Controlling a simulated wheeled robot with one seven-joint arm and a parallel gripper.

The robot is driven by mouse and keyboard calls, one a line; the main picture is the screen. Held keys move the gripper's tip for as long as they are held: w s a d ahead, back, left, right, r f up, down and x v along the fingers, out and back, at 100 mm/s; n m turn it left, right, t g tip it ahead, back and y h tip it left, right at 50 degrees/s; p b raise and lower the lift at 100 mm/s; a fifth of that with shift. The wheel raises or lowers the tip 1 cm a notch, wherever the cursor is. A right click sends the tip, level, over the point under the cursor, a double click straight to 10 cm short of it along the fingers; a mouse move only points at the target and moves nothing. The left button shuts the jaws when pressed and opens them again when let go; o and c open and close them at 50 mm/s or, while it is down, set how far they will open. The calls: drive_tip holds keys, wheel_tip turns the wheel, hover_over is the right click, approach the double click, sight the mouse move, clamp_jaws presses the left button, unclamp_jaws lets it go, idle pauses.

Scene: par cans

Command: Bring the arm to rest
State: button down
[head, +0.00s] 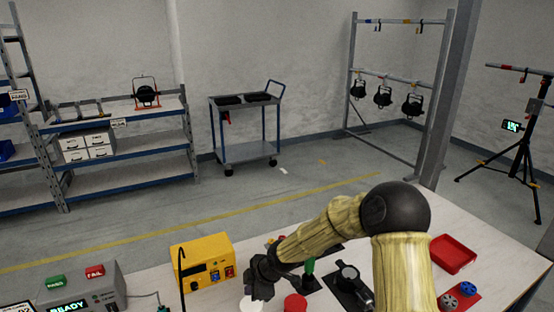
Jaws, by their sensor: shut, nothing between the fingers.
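My arm (325,230) reaches in from the lower right of the head view, bent at a black joint, with its forearm angled down to the left. My gripper (257,290) points down low over the near table (140,275). It is shut and holds nothing. A white round thing (251,304) is just below the fingertips; I cannot tell whether they touch. A red round thing (295,303) lies to the right of the gripper.
A yellow box (203,261) stands left of my gripper, and a grey unit with a READY display (85,292) farther left. A green-topped part (310,267), a black fixture (350,284) and a red tray (453,254) are to the right. A cart (245,128) and shelves stand behind.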

drive_tip(key=s+d+r+m+h+p, duration=0.2)
drive_tip(key=s+d+r+m, duration=0.5)
drive_tip(key=s+d+m, duration=0.3)
drive_tip(key=s+d+r+m+h+p, duration=0.2)
drive_tip(key=s+d+r+m, duration=0.5)
drive_tip(key=d, duration=0.7)
drive_tip(key=s+m+h, duration=0.1)
drive_tip(key=s+m, duration=0.1)
drive_tip(key=m, duration=0.1)
drive_tip(key=shift+s+r, duration=0.25)
drive_tip(key=shift+s, duration=0.15)
drive_tip(key=shift+a, duration=0.1)
